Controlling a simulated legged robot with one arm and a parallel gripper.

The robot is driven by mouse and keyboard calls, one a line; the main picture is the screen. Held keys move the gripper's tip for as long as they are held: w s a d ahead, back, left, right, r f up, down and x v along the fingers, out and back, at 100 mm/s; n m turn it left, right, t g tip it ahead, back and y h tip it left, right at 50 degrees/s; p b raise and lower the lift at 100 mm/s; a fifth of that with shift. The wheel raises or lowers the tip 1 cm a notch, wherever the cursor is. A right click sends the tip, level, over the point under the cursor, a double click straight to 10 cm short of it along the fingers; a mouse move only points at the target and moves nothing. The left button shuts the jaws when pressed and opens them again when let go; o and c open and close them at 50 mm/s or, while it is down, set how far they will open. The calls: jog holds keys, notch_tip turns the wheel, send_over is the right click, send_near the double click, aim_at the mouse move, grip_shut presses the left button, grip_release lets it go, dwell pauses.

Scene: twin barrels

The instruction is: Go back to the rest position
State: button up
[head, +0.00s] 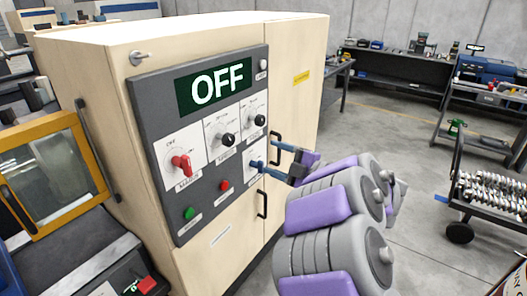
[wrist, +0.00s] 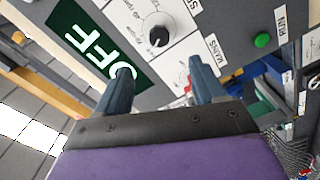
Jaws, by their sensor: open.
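The cream cabinet (head: 110,80) carries a dark control panel (head: 150,95) whose display (head: 213,84) reads OFF. The panel has a red knob (head: 181,163) and black knobs (head: 228,139). My gripper (head: 262,151) is in front of the panel's lower right, with its blue fingers apart and nothing seen between them. The lower right dial there is partly hidden by the fingers. In the wrist view my gripper (wrist: 158,68) is open, facing the tilted panel. A black knob (wrist: 157,32) shows beyond the fingers, and the red knob (wrist: 185,80) is partly hidden behind one finger.
A green button (head: 190,213) and a red button (head: 224,185) sit low on the panel. Door handles (head: 263,204) stick out at its right. A yellow-framed machine (head: 50,170) stands at left, a cart (head: 490,192) at right. The floor (head: 395,130) between is clear.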

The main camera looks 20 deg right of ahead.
jog(key=shift+s+d, duration=0.2)
jog(key=shift+s, duration=0.1)
jog(key=shift+w, duration=0.1)
jog(key=w+d+r+m+t+h, duration=0.2)
jog(key=d+r+m+h, duration=0.2)
jog(key=d+m+h, duration=0.6)
jog(key=s+d+f+m+g+h, duration=0.3)
jog(key=s+m+g+h, duration=0.25)
jog(key=s+h, duration=0.3)
jog(key=s+a+f+m+g+y, duration=0.1)
jog(key=s+a+f+g, duration=0.3)
jog(key=s+a, duration=0.4)
jog(key=s+a+f+m+g+y, duration=0.2)
jog(key=s+a+f+g+y, duration=0.2)
jog(key=s, duration=0.9)
jog(key=s+a+f+m+g+y, duration=0.1)
jog(key=s+a+f+g+y, duration=0.2)
jog(key=s+a, duration=0.8)
notch_tip(320, 180, down, 3)
jog(key=shift+s+a+r+m+g, duration=0.1)
jog(key=shift+s+a+m+g, duration=0.2)
jog(key=shift+g, duration=0.65)
